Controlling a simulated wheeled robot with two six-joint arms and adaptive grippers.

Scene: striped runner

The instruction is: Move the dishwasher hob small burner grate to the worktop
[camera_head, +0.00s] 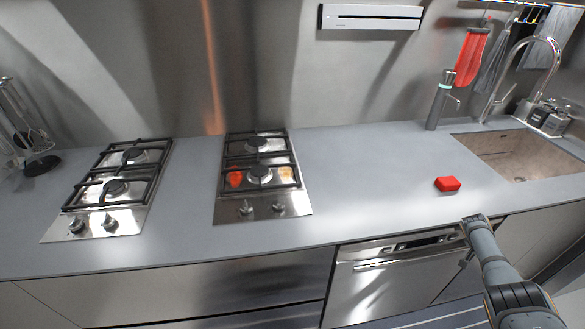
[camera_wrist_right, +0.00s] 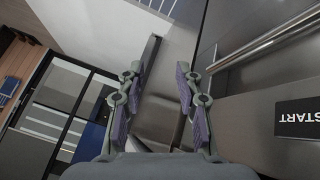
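The hob nearer the dishwasher (camera_head: 262,208) is the right one of two on the worktop (camera_head: 355,170). It has a rear black grate (camera_head: 257,142) and a front black grate (camera_head: 261,176), both lying in place over their burners. I cannot tell for sure which covers the small burner. The dishwasher (camera_head: 395,272) is under the counter to the right. My right arm comes in at the lower right; its fingers are not clear in the head view. In the right wrist view my right gripper (camera_wrist_right: 159,76) is open and empty. My left gripper is out of view.
A second hob (camera_head: 110,185) stands to the left. A red block (camera_head: 447,184) lies near the sink (camera_head: 520,155), with a tall bottle (camera_head: 438,102) behind it. The worktop between the right hob and the red block is clear.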

